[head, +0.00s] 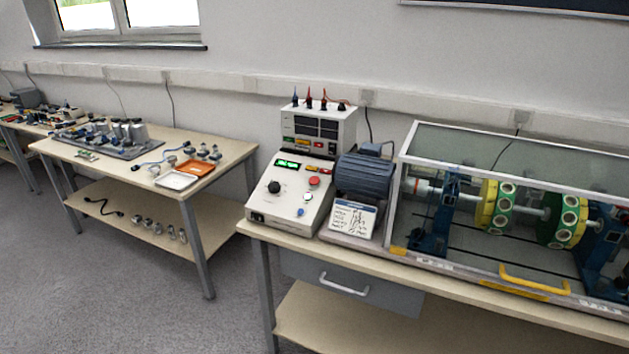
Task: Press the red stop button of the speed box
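The speed box (287,203) is a white console with a sloped front, standing at the left end of the right-hand table in the head view. Neither of my grippers shows in the head view.
A meter box (318,126) with plugs stands behind the speed box. A blue-grey motor (363,176), a small sign (353,219) and a clear-covered rotor rig (510,205) stand right of it. A drawer (345,284) is below. Another table (228,157) stands left, with floor between.

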